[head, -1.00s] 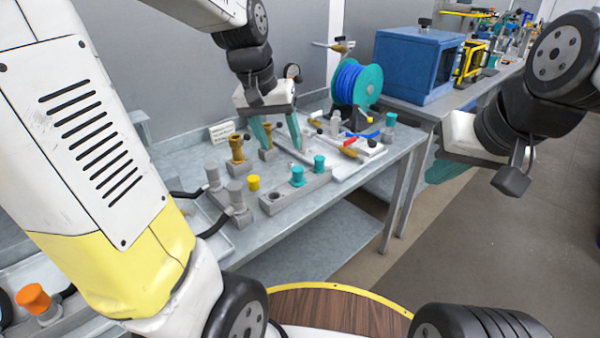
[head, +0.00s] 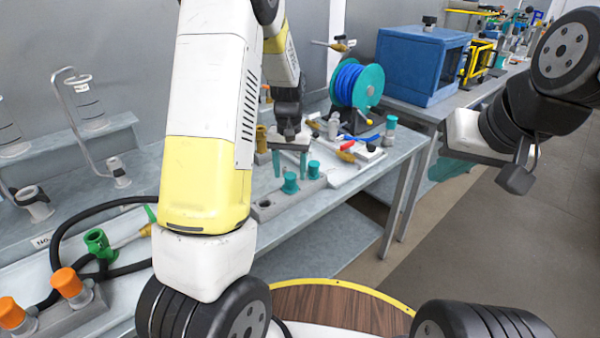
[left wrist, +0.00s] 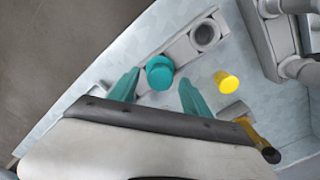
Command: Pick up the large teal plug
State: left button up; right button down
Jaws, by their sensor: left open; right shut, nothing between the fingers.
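A large teal plug (head: 290,184) stands upright on a grey block (head: 265,209) on the bench. My right gripper (head: 448,168) is shut and empty, off to the right beyond the bench edge.
The block's empty hole (left wrist: 206,36) and a yellow plug (left wrist: 227,82) stand beside the left fingers. A brass fitting (left wrist: 258,140) is close to the right finger. Behind stand a blue hose reel (head: 356,85) and a tray (head: 345,175) with tools.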

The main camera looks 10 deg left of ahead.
pick_arm(q)
notch_tip(320, 180, down, 2)
jog(key=shift+f, duration=0.2)
grip_shut()
jog(key=shift+r, duration=0.1)
jog(key=shift+r, duration=0.45)
jog(key=r, duration=0.1)
jog(key=s+r, duration=0.1)
jog(key=shift+r, duration=0.4)
jog(key=s+a+r, duration=0.1)
jog(key=s+a, duration=0.1)
jog(key=s, duration=1.3)
jog(key=shift+r, duration=0.15)
